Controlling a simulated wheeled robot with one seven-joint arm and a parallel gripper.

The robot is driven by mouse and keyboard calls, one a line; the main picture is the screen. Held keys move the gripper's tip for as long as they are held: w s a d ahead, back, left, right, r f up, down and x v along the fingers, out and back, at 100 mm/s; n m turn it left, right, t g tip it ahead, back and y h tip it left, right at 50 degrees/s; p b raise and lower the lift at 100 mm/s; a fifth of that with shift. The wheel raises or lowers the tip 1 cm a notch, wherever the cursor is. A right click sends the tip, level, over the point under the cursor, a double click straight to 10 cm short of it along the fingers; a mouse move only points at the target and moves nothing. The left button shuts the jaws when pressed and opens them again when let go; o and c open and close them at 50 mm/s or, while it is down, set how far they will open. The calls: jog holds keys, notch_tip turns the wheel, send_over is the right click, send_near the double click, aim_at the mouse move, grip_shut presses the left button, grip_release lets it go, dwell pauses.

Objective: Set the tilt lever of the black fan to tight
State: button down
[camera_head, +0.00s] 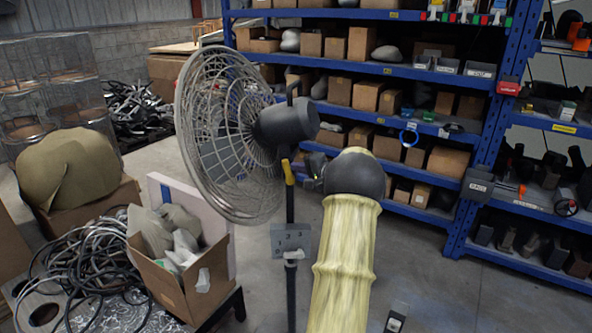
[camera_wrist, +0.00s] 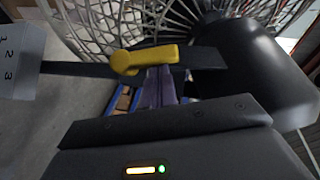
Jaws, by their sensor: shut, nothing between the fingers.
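The black fan (camera_head: 287,122) stands in the middle of the head view, with a round wire cage facing left and a dark motor housing behind it. Its yellow tilt lever (camera_head: 289,172) sits on the black pole below the housing. In the wrist view the yellow lever (camera_wrist: 150,57) lies across the pole, its rounded end to the left. My gripper (camera_wrist: 160,78) is shut and empty, its fingertips right at the lever's lower edge; I cannot tell whether they touch it. In the head view my gripper (camera_head: 307,167) is just right of the lever, partly hidden by my arm.
A grey plate with numbers (camera_head: 290,240) is on the pole below the lever. Blue shelving (camera_head: 400,70) with boxes stands behind. A cardboard box (camera_head: 185,285) of bags and coiled hoses (camera_head: 90,265) lie at left. Floor right of my arm is mostly clear.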

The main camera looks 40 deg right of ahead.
jog(key=s+d+r+b, duration=0.2)
jog(key=s+d+b, duration=0.1)
jog(key=s, duration=0.9)
jog(key=shift+s+d+r+b, duration=0.2)
jog(key=shift+s+b, duration=0.05)
jog(key=shift+b, duration=0.2)
jog(key=shift+p, duration=0.45)
jog(key=f+p, duration=0.1)
jog(key=p, duration=0.3)
jog(key=d+f+m+t+p, duration=0.1)
jog(key=p, duration=0.4)
jog(key=f+m+t+p, duration=0.1)
jog(key=p, duration=0.4)
jog(key=shift+s+d+f, duration=0.1)
jog(key=shift+s+d, duration=0.05)
jog(key=shift+s, duration=0.2)
